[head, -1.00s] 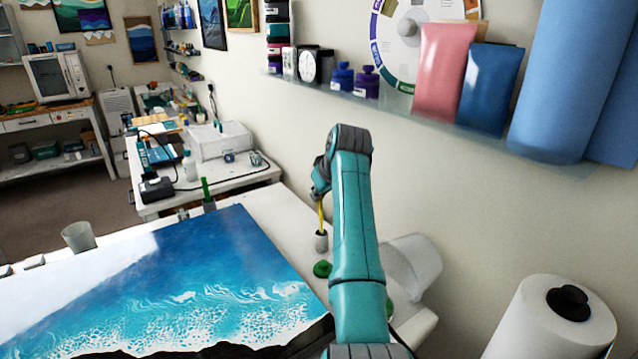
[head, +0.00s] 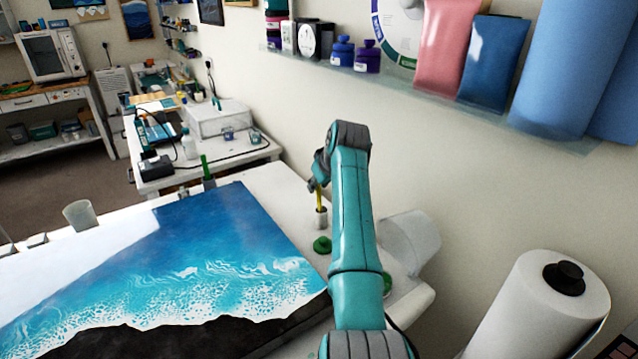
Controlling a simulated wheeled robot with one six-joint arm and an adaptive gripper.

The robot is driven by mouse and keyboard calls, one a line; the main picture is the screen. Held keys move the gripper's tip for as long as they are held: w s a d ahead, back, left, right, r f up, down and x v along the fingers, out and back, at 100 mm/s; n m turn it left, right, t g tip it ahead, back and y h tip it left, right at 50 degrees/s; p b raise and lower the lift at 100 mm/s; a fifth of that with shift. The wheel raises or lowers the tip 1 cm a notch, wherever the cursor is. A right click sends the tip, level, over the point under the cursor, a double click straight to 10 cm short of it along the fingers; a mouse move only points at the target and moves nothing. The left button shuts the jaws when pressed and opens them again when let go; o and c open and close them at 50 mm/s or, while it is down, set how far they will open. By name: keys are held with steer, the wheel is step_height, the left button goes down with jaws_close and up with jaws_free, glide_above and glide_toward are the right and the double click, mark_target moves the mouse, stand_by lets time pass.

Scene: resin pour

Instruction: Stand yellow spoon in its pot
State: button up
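The yellow spoon (head: 319,197) is upright below my gripper (head: 316,187), which is shut on its upper part. Only a short yellow length shows between the gripper and a small grey-white pot (head: 321,218) on the white table. The spoon's lower end is hidden at the pot's mouth and appears to be inside it. The gripper is just above the pot; its fingers are small and dark in this view.
A green round object (head: 322,245) lies just in front of the pot. A blue wave panel (head: 215,250) fills the table to the left. A translucent bucket (head: 412,242) stands right of my arm. A green stick (head: 205,168) stands upright at the back. A wall shelf (head: 400,92) is above.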

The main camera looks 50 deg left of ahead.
steer(key=shift+r, duration=0.1)
steer(key=v, duration=1.1)
steer(key=shift+d+r, duration=0.3)
